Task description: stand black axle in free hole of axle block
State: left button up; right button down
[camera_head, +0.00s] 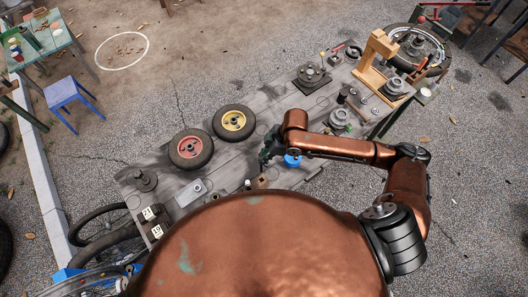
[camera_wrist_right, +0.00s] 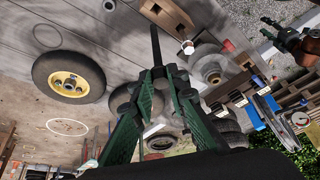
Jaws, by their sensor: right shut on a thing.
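My right gripper (camera_head: 268,146) is over the workbench, to the right of the yellow-hubbed wheel. In the right wrist view its green fingers (camera_wrist_right: 158,76) are shut on the black axle (camera_wrist_right: 155,45), a thin dark rod that sticks out beyond the fingertips. The axle cannot be made out in the head view. A small brown block (camera_head: 262,182) lies near the bench's front edge, partly hidden by my body. A brown block also shows in the wrist view (camera_wrist_right: 168,16), apart from the axle. I cannot tell which holes are free. My left gripper is not in view.
A yellow-hubbed wheel (camera_head: 233,122) and a red-hubbed wheel (camera_head: 191,149) lie on the grey bench (camera_head: 165,178). A blue round item (camera_head: 292,160) is beside my right forearm. A wooden frame (camera_head: 377,62) and metal parts stand at the right end.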

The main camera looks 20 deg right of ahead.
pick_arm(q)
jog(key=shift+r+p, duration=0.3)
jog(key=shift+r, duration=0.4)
pick_arm(e)
jog(key=shift+s+a+f+n, duration=0.15)
jog(key=shift+s+a+n, duration=0.15)
jog(key=shift+s+n, duration=0.35)
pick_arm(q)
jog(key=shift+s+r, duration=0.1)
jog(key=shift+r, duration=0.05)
pick_arm(e)
jog(key=shift+w, duration=0.1)
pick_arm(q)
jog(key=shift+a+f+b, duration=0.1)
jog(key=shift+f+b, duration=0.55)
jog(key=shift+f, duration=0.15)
pick_arm(e)
notch_tip(320, 180, down, 5)
jog(key=shift+d+f, duration=0.1)
pick_arm(q)
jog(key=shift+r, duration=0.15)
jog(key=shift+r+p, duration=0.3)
jog(key=shift+p, duration=0.2)
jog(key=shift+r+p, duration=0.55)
